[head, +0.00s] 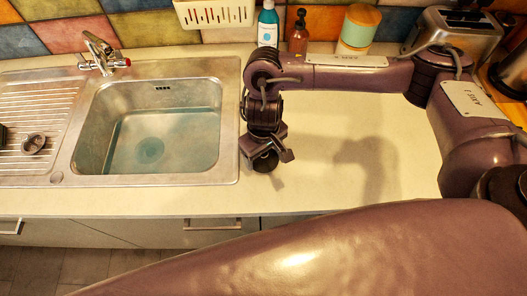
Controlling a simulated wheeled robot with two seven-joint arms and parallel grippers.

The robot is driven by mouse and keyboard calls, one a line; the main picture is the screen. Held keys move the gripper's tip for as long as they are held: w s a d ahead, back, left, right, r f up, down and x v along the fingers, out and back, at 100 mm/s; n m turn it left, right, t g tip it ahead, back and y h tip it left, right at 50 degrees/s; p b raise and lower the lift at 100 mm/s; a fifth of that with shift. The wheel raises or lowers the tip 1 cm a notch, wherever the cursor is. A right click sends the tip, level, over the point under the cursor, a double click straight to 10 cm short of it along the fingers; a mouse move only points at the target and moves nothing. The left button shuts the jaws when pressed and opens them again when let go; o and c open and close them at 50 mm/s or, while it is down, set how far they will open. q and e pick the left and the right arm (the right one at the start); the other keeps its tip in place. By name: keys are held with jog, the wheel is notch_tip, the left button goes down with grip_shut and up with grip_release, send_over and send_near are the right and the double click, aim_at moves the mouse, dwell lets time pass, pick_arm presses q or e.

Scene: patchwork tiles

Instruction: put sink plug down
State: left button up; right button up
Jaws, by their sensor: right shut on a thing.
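My right gripper (267,150) reaches in from the right and points down over the pale counter, just right of the sink. It is shut on a small dark round thing, which looks like the sink plug (265,162); the jaws hide part of it. It is low over the counter; I cannot tell whether it touches. The steel sink (228,140) holds bluish water, and its drain shows blurred at the bottom. My left gripper is not in view.
A round metal strainer-like piece (33,143) lies on the ribbed drainboard (45,105). A faucet (100,55) stands behind the sink. A blue bottle (267,28), an amber bottle (299,35), a canister (357,28) and a toaster (455,35) line the back. The counter (330,190) front is clear.

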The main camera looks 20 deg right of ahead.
jog(key=shift+f, duration=0.1)
jog(key=o, duration=1)
notch_tip(320, 180, up, 12)
jog(key=shift+r+p, duration=0.1)
jog(key=shift+p, duration=0.45)
